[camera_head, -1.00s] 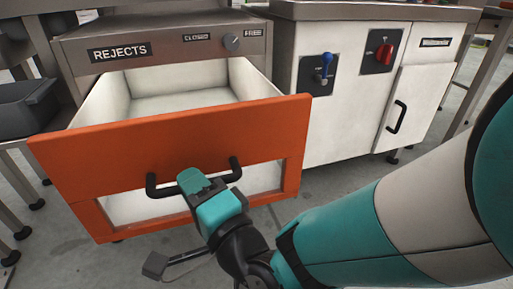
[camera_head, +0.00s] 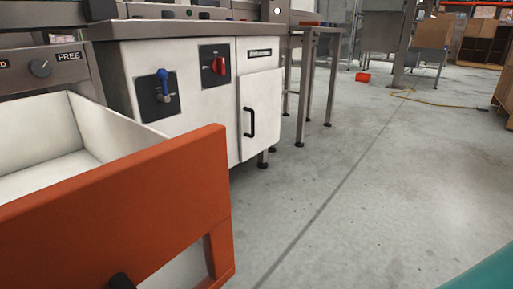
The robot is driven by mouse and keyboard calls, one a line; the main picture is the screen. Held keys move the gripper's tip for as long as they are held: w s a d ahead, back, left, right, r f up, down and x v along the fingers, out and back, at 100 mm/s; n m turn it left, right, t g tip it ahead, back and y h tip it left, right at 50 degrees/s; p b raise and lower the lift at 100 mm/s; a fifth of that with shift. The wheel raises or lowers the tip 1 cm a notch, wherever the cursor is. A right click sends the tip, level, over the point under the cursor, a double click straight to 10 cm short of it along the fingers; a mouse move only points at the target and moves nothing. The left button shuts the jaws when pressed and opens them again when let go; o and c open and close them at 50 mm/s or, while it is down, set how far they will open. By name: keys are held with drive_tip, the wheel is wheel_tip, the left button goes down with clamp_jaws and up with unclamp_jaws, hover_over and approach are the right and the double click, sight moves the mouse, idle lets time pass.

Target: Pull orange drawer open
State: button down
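The orange drawer (camera_head: 120,215) stands pulled out at the lower left, and its white inside (camera_head: 85,140) looks empty where I can see it. Only the end of its black handle (camera_head: 121,281) shows at the bottom edge. A teal piece of my arm shows in the bottom right corner. My gripper is out of view, so whether it is on the handle is hidden.
A white cabinet (camera_head: 215,110) with a blue lever (camera_head: 164,84), a red knob (camera_head: 219,65) and a black-handled door (camera_head: 261,115) stands behind the drawer. Open concrete floor (camera_head: 370,170) lies to the right. A small red bin (camera_head: 362,77) and a yellow cable (camera_head: 435,102) lie farther back.

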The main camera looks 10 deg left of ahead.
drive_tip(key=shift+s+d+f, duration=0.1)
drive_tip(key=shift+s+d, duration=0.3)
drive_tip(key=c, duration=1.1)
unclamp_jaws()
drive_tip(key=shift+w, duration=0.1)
